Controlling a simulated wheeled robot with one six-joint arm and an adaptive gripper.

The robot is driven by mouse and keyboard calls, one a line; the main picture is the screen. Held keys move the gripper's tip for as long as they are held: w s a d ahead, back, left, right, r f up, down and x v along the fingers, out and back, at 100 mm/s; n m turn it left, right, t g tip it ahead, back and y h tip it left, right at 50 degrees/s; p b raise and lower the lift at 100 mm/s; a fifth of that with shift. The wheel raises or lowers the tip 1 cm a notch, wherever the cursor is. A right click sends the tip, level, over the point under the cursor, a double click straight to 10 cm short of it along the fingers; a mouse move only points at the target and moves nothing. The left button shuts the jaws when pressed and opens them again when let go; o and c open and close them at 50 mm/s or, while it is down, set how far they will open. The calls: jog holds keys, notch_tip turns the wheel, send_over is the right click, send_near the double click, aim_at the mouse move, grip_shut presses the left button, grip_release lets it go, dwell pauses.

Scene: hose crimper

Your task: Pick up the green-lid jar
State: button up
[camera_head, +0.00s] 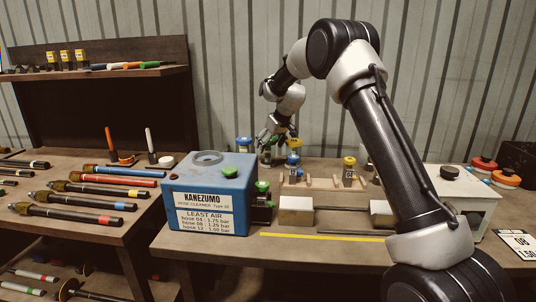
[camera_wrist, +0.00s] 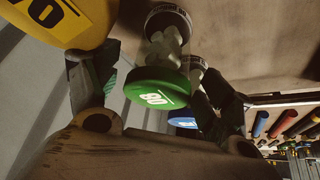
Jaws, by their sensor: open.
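The green-lid jar (camera_wrist: 157,86) shows in the middle of the wrist view, its round green lid with white markings facing the camera and its clear body and dark base beyond. My gripper (camera_wrist: 152,78) is open, with one finger on the left of the jar and the other on the right. Whether either finger touches it I cannot tell. In the head view my gripper (camera_head: 274,137) is over the back of the bench beside the blue box, and it partly hides the jars there.
A yellow-lid jar (camera_wrist: 65,22) is close by the left finger and a blue lid (camera_wrist: 183,122) is behind the green one. The blue Kanezumo box (camera_head: 211,195) stands left on the bench. A fixture with wooden pegs (camera_head: 325,182) is to the right.

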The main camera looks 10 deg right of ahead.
jog(key=shift+x, duration=1.1)
jog(key=c, duration=1.3)
jog(key=shift+r, duration=0.1)
jog(key=shift+c, duration=1)
jog(key=shift+r, duration=0.1)
